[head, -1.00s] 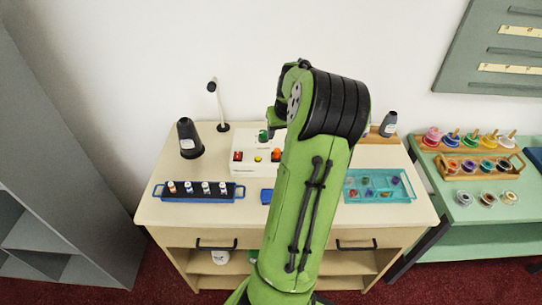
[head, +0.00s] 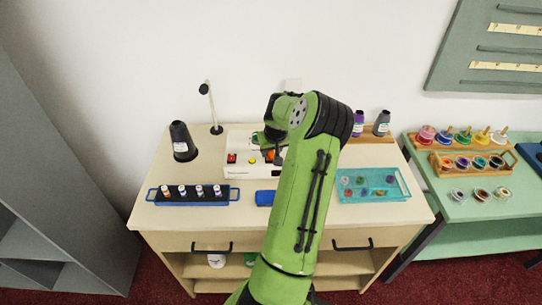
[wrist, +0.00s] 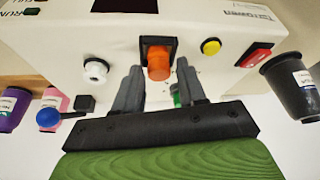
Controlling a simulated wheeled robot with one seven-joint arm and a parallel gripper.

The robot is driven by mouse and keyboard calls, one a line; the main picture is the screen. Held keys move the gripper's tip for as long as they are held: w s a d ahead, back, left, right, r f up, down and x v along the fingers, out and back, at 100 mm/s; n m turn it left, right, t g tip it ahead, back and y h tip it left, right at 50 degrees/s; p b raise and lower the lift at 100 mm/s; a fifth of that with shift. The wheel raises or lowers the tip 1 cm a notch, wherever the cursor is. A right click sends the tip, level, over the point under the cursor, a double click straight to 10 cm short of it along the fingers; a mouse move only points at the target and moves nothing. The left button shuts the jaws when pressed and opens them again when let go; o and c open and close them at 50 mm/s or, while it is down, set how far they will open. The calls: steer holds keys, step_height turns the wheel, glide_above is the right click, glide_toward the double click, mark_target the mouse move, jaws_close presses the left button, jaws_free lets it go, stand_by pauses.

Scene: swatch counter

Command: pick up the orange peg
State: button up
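An orange, rounded piece (wrist: 158,64), the likely orange peg, sits in a black rectangular frame on the white control box (wrist: 215,25). In the head view a bit of orange (head: 271,155) shows on the box (head: 240,141), partly hidden by my arm. My gripper (wrist: 159,72) is open and empty in the wrist view. Its two grey fingertips stand apart, one to each side of the orange piece. I cannot tell whether they touch it or how far off they are.
The box also carries a yellow button (wrist: 211,46), a red switch (wrist: 257,54) and a white knob (wrist: 95,70).

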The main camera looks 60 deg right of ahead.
mark_target(271, 152)
jaws_close()
step_height(271, 152, up, 10)
steer(key=shift+p, duration=0.45)
stand_by(0.5)
